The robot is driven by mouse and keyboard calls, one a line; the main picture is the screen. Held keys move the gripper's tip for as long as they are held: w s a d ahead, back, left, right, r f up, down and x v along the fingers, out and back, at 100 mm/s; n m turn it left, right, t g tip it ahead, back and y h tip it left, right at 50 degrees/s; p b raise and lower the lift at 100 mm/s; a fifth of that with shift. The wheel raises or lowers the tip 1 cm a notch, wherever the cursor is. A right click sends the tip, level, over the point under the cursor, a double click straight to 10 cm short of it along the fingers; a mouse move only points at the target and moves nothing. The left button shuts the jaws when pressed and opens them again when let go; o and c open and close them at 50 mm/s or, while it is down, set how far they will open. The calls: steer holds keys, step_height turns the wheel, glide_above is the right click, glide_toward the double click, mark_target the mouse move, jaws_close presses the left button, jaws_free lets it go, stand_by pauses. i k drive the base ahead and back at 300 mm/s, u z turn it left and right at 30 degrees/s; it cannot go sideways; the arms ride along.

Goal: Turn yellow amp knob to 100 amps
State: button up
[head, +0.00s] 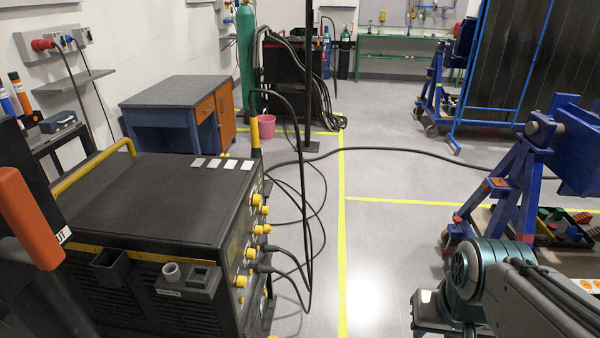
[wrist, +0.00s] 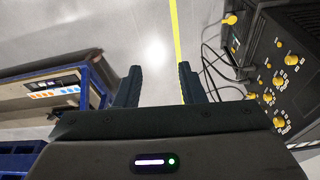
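The black welding machine (head: 150,205) stands at the left in the head view. Several yellow knobs (head: 257,199) sit on its right-hand face, seen at a steep angle. In the wrist view the machine's panel (wrist: 292,82) is at the right edge, with several yellow knobs (wrist: 291,59) facing the camera. I cannot tell which one is the amp knob, and its scale is too small to read. My gripper (wrist: 158,76) is open and empty over the floor, apart from the panel and to its left in the wrist view. In the head view my arm is at lower right; its fingers do not show.
Black cables (head: 292,262) hang from the machine's front onto the floor. A dark pole (head: 308,90) stands behind it. A blue stand (head: 505,195) is at the right; a blue-framed bench (wrist: 55,95) is left in the wrist view. The floor between is clear, with a yellow line (head: 342,230).

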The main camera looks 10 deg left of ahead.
mark_target(257, 199)
steer(key=u, duration=0.35)
steer(key=i, duration=1.1)
steer(key=u, duration=0.45)
